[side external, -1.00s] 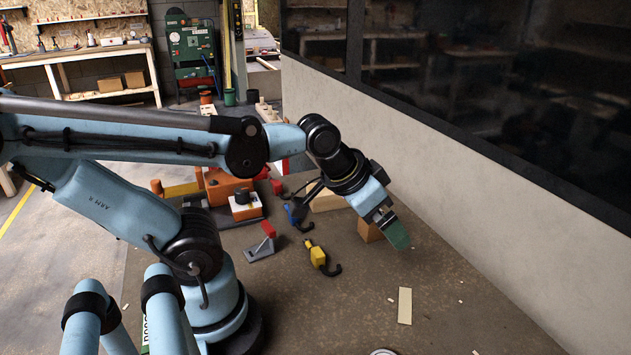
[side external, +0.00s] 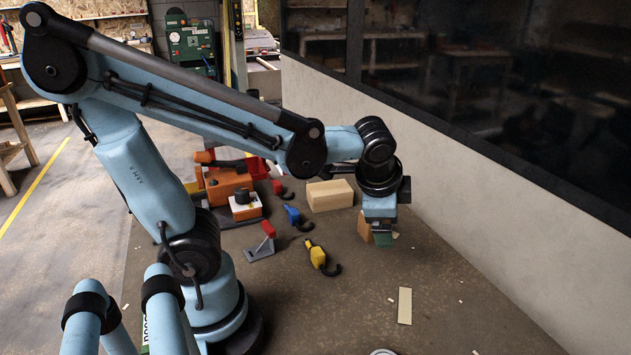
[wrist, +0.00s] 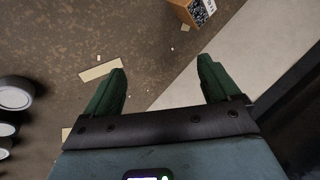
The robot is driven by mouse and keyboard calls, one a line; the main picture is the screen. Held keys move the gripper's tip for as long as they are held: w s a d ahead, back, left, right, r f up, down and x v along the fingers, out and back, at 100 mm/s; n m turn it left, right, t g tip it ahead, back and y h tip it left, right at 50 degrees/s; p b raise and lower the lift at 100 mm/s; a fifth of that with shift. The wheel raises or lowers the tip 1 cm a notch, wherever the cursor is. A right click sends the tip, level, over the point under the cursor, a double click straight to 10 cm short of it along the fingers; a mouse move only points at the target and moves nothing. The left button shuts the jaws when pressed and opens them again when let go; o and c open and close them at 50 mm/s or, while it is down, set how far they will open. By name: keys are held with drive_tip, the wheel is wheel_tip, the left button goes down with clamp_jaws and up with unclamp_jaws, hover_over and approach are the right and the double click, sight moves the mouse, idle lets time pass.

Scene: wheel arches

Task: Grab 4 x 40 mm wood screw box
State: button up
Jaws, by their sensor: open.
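A brown box (side external: 363,228) stands on the bench near the wall, partly hidden behind my gripper in the side view. In the wrist view a brown box (wrist: 190,10) with a dark, speckled label is cut off by the top edge; its print is too small to read. My gripper (side external: 382,238) points down in front of the box in the side view. Its green fingers (wrist: 161,70) are wide apart in the wrist view, with nothing between them but bench and wall behind. The box lies beyond the fingertips, clear of them.
A pale wall (side external: 450,190) runs close along the right. A wooden block (side external: 330,195) and a yellow hook tool (side external: 318,257) lie left of the box. A thin wood strip (side external: 404,305) lies in front. Grey-white round objects (wrist: 14,95) show at the wrist view's left edge.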

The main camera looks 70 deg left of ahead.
sight(364, 229)
drive_tip(key=w+f+m+g+y, duration=0.4)
drive_tip(key=w+f+m+y, duration=0.2)
drive_tip(key=m+y, duration=0.5)
drive_tip(key=shift+m+h, duration=0.3)
drive_tip(key=x, duration=1.2)
drive_tip(key=shift+s+a+r, duration=0.1)
drive_tip(key=shift+s+a, duration=0.05)
drive_tip(key=shift+a, duration=0.3)
drive_tip(key=c, duration=1.2)
drive_tip(key=shift+r, duration=0.1)
